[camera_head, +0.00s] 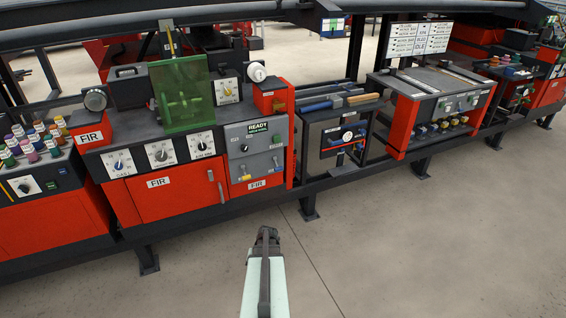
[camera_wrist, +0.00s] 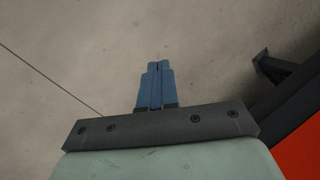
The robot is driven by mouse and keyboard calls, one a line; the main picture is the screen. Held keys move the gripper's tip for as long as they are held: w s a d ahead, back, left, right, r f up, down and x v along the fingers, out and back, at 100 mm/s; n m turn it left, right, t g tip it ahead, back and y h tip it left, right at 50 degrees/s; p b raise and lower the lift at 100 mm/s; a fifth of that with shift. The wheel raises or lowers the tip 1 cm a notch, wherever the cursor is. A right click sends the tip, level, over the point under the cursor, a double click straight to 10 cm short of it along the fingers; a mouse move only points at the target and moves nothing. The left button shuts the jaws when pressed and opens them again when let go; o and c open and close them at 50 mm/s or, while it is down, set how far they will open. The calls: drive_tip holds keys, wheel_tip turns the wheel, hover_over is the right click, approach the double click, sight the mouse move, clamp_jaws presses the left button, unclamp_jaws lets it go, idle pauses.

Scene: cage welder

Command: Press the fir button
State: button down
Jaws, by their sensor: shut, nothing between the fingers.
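The FIR station (camera_head: 166,185) is a red and dark-grey bench unit with several white FIR labels, left of centre in the head view. Its grey control panel (camera_head: 258,160) has a READY display (camera_head: 258,129), a small green button (camera_head: 277,138), a dark round knob (camera_head: 243,148), and a yellow and a blue lever below. No separate label on the green button is readable. My gripper (camera_head: 267,235) is over the floor in front of the panel, apart from it. In the wrist view its blue fingers (camera_wrist: 158,68) are together with nothing between them.
A transparent green shield (camera_head: 182,97) stands on the FIR bench above three dials. A coloured-cap rack (camera_head: 38,143) is at left. A dark unit with a gauge (camera_head: 345,137) and a red-sided button station (camera_head: 432,105) stand to the right. The front floor is clear.

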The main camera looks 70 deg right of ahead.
sight(280, 139)
drive_tip(key=d+r+m+t+h, duration=0.3)
drive_tip(key=d+r+m+h, duration=0.2)
drive_tip(key=d, duration=0.9)
drive_tip(key=d+r+m+t+h, duration=0.4)
drive_tip(key=d+r+m, duration=0.8)
drive_tip(key=d+m, duration=0.3)
drive_tip(key=d+r+m+t+h, duration=0.3)
drive_tip(key=d+r+m+h, duration=0.3)
drive_tip(key=d, duration=0.9)
drive_tip(key=shift+s+r+m+t+h, duration=0.35)
drive_tip(key=shift+r+m, duration=1.05)
drive_tip(key=shift+m, duration=0.8)
drive_tip(key=shift+w+d, duration=0.1)
drive_tip(key=x, duration=1.4)
